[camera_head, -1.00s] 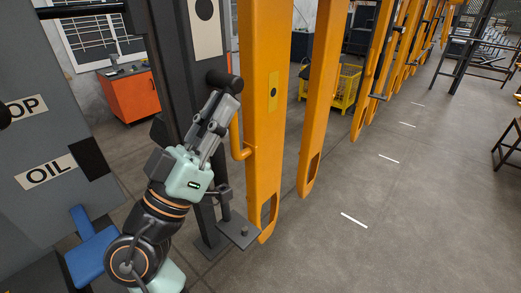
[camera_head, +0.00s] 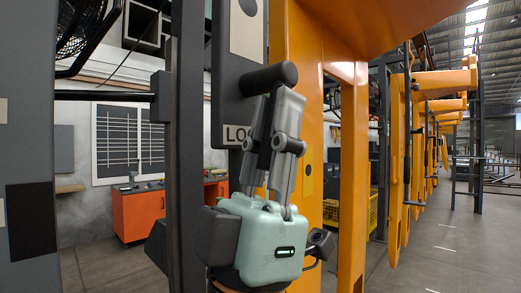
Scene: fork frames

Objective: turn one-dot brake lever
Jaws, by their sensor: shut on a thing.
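The brake lever's dark cylindrical handle (camera_head: 268,77) lies roughly level across the top of my gripper's fingers. A pale plate with one dark dot (camera_head: 247,28) is just above it on a dark panel. My gripper (camera_head: 284,102) points upward, with its grey fingers shut at the handle. The fingers and the mint-green gripper body (camera_head: 263,238) cover the area below the handle, so the exact grip contact is partly hidden.
A dark upright post (camera_head: 186,150) stands close on the left. Large orange frames (camera_head: 353,170) stand close on the right, one behind my gripper. An orange cabinet (camera_head: 138,213) is farther back. Open floor (camera_head: 440,250) lies at the right.

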